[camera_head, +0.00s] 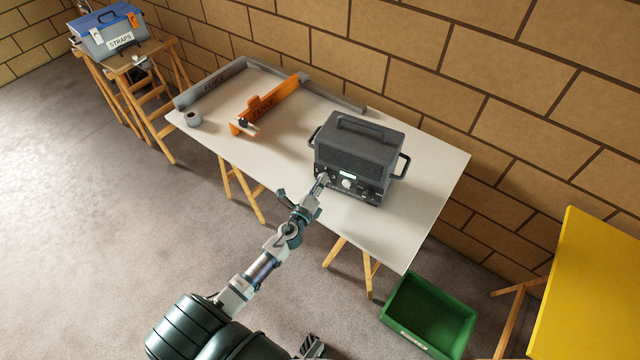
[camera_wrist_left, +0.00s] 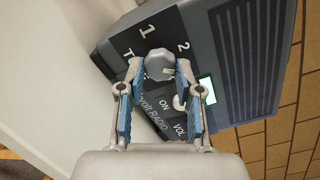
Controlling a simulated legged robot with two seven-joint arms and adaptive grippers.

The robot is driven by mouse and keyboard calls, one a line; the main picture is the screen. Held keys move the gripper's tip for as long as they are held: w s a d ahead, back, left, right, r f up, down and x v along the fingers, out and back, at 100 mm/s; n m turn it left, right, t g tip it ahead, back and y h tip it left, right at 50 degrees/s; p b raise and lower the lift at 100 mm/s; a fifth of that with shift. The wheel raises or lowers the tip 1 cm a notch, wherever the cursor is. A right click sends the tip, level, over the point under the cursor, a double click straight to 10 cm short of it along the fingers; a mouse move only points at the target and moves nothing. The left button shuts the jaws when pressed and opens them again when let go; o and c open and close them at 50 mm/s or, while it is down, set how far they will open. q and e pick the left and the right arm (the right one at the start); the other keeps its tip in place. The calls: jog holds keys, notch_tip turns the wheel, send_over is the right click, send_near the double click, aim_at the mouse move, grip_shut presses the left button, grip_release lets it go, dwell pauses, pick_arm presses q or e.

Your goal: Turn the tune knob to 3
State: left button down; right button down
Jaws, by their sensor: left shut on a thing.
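The radio (camera_head: 356,152) is a dark grey box with a top handle and side handles, standing on the white table (camera_head: 420,205). My left gripper (camera_head: 322,181) is at the left part of its front panel. In the left wrist view, my left gripper (camera_wrist_left: 157,85) is shut on the tune knob (camera_wrist_left: 158,64), a grey, faceted knob. The numbers 1 and 2 show on the panel beyond the knob; I see no 3. Its pointer cannot be made out clearly. The fingers hide part of the lettering.
An orange tool (camera_head: 268,103) and a tape roll (camera_head: 193,118) lie on the table's left. A green crate (camera_head: 398,322) and yellow table (camera_head: 590,290) stand right.

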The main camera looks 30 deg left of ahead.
pick_arm(q)
jog(key=m, duration=0.3)
jog(key=shift+s+f, duration=0.1)
jog(key=shift+f, duration=0.3)
jog(key=shift+m+p, duration=0.3)
jog(key=shift+m, duration=0.6)
jog(key=m+p, duration=0.1)
jog(key=m, duration=0.3)
jog(key=shift+m, duration=0.9)
pick_arm(e)
jog(key=s+f, duration=0.1)
jog(key=f, duration=0.1)
jog(key=s+f, duration=0.2)
jog(key=shift+d, duration=0.2)
jog(key=shift+s+f, duration=0.25)
jog(key=shift+s, duration=0.2)
pick_arm(q)
jog(key=c, duration=1)
grip_release()
jog(key=shift+o, duration=1.2)
jog(key=shift+a+r, duration=0.1)
pick_arm(e)
jog(key=shift+w+r, duration=0.1)
